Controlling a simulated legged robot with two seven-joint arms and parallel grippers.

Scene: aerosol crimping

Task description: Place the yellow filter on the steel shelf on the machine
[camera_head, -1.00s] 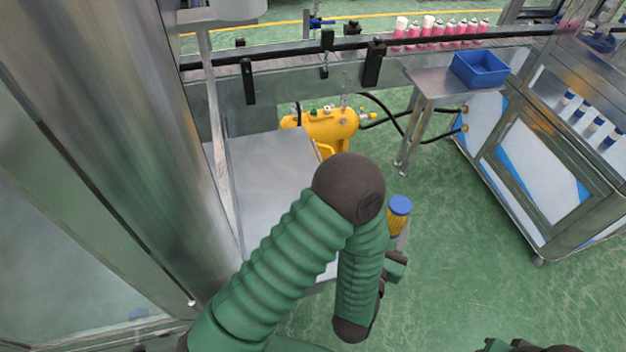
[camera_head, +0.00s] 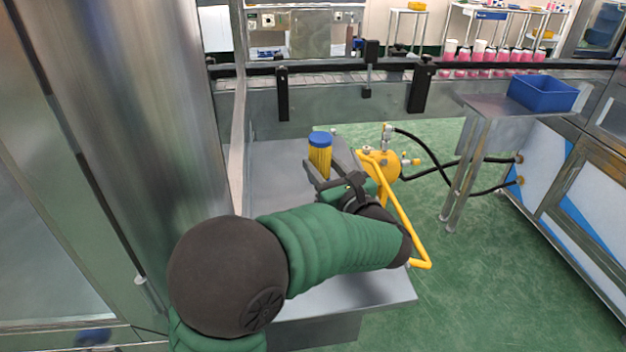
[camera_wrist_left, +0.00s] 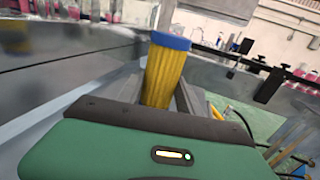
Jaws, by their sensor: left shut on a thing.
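The yellow filter (camera_head: 320,158) has a blue cap and stands roughly upright in my left gripper (camera_head: 327,178), which is shut on it. In the head view it shows over the steel shelf (camera_head: 275,165), a flat grey plate beside the machine column. I cannot tell whether the filter's bottom touches the shelf. In the left wrist view the filter (camera_wrist_left: 165,72) rises between the fingers (camera_wrist_left: 162,95), tilted slightly in the picture. My right gripper is not in view.
A steel column (camera_head: 130,110) stands close on the left. A yellow tank with a tube frame (camera_head: 400,215) and black hoses is right of the shelf. A conveyor rail (camera_head: 480,66) runs behind. A blue bin (camera_head: 543,94) sits on a small stand at right.

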